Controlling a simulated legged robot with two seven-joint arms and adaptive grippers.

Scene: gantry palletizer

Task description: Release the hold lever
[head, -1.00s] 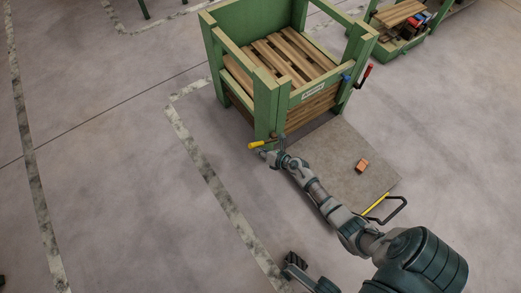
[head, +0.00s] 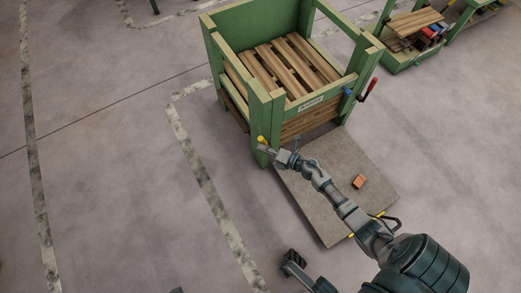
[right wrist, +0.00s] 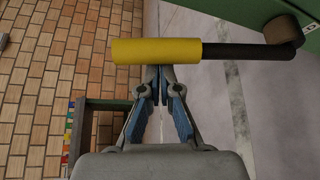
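A lever with a yellow handle (head: 261,140) sits low on the near corner post of a green crate station. In the right wrist view its yellow sleeve (right wrist: 156,51) lies across the picture, and a dark rod (right wrist: 240,52) runs right to a round pivot (right wrist: 284,30) by the green post. My right gripper (head: 270,151) is at the handle. In the wrist view its fingers (right wrist: 159,78) are together, with their tips at the sleeve's lower edge and nothing visible between them. The sleeve hides the very tips, so contact is unclear.
The green crate station (head: 262,110) holds wooden slats. A second lever with a red grip (head: 371,86) is on its right post. Floor left is clear.

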